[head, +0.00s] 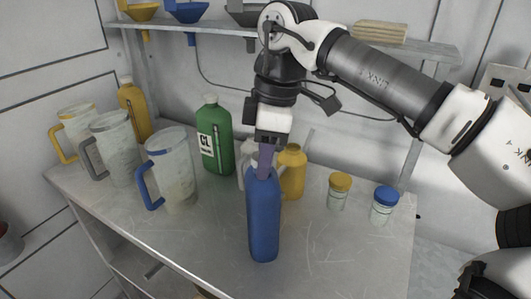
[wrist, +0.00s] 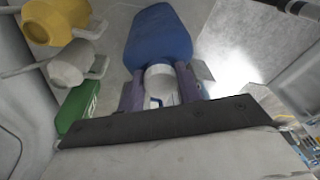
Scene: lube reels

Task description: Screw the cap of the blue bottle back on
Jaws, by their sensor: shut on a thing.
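The blue bottle (head: 263,220) stands upright near the front middle of the metal bench. In the wrist view its blue body (wrist: 158,38) is at the top, with its neck end toward my gripper. My gripper (head: 264,160) points down over the bottle's top. In the wrist view my gripper (wrist: 160,88) has its two purple fingers on either side of a white cap (wrist: 160,80), shut on it. The cap is at the bottle's mouth, in line with it. The fingers hide the cap in the head view, and I cannot tell whether its thread is engaged.
A green bottle (head: 217,145) and a yellow bottle (head: 291,172) stand close behind. Clear jugs (head: 172,175) are on the left. Jars with a yellow lid (head: 339,183) and a blue lid (head: 385,194) stand right. A shelf (head: 410,48) runs above. The bench front is clear.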

